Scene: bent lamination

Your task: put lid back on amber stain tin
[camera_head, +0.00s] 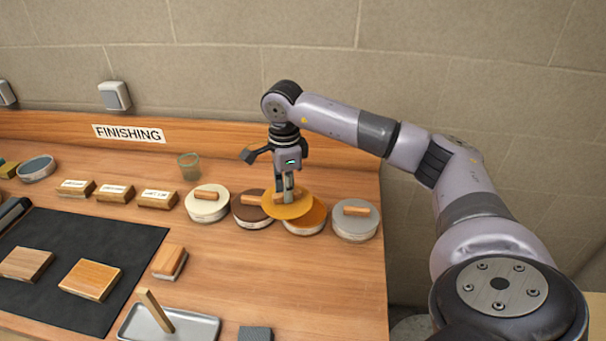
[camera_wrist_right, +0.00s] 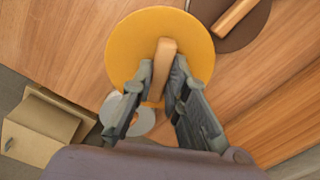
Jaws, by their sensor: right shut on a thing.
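My right gripper (camera_head: 287,194) is shut on the wooden handle of the amber lid (camera_head: 283,208). In the right wrist view the lid (camera_wrist_right: 135,52) is a round yellow-orange disc, and the gripper (camera_wrist_right: 160,85) grips its bar handle (camera_wrist_right: 164,62) near one end. In the head view the lid overlaps the open amber stain tin (camera_head: 309,218), whose orange top shows to the lower right of the lid. The lid sits off to the left of the tin; I cannot tell its exact height above it. My left gripper is not in view.
A dark brown lidded tin (camera_head: 252,211) and a cream lidded tin (camera_head: 207,204) stand to the left. A grey lidded tin (camera_head: 355,222) stands close on the right. A glass (camera_head: 189,166) is behind. Bare wooden bench (camera_head: 280,290) lies in front.

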